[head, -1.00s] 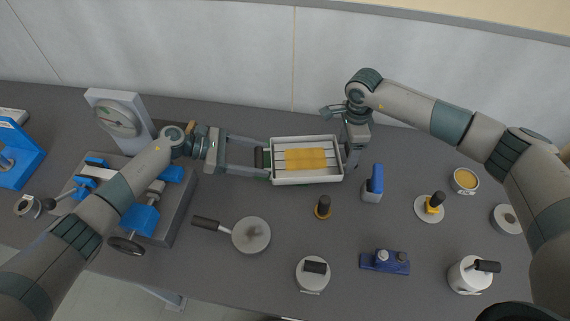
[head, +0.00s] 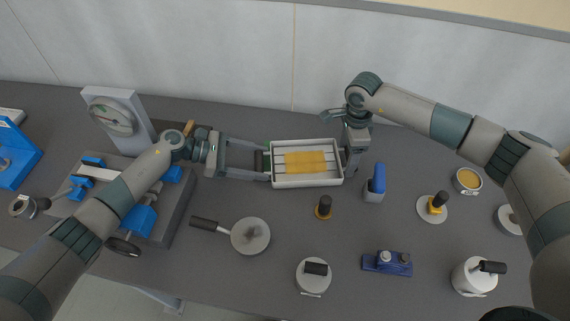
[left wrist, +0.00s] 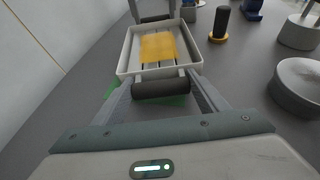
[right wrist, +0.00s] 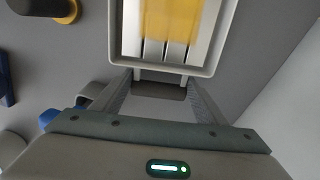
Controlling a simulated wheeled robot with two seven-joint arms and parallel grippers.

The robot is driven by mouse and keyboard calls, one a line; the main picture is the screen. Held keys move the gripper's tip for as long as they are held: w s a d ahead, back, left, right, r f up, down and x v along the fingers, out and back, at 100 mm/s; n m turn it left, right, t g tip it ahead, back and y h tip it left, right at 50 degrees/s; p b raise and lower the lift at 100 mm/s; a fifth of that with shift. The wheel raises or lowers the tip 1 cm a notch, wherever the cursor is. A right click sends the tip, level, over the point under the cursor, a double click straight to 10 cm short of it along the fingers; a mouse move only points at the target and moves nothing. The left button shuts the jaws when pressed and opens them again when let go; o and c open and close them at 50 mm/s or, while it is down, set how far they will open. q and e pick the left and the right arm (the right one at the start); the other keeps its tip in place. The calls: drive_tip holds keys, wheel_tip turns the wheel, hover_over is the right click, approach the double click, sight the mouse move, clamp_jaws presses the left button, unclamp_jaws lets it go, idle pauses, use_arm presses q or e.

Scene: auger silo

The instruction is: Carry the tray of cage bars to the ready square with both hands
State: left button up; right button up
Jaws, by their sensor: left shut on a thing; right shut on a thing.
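The white tray (head: 308,184) holds pale bars with a yellow-orange band (head: 305,162) across them. It looks about level at the back middle of the table. My left gripper (head: 262,160) is shut on the dark handle at the tray's left end; this handle also shows in the left wrist view (left wrist: 160,89). My right gripper (head: 348,164) is shut on the right-end handle, seen in the right wrist view (right wrist: 160,91). A green patch, perhaps the ready square (left wrist: 176,101), shows beneath the left handle, mostly hidden by the tray and gripper. I cannot tell whether the tray touches the table.
A round pan (head: 250,236) lies front left. A blue vise-like fixture (head: 140,218) and a dial gauge (head: 112,116) stand left. The wall is behind.

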use_arm(q)
drive_tip(key=shift+f+b, duration=0.2)
drive_tip(key=shift+b, duration=0.25)
use_arm(e)
drive_tip(key=shift+f, duration=0.3)
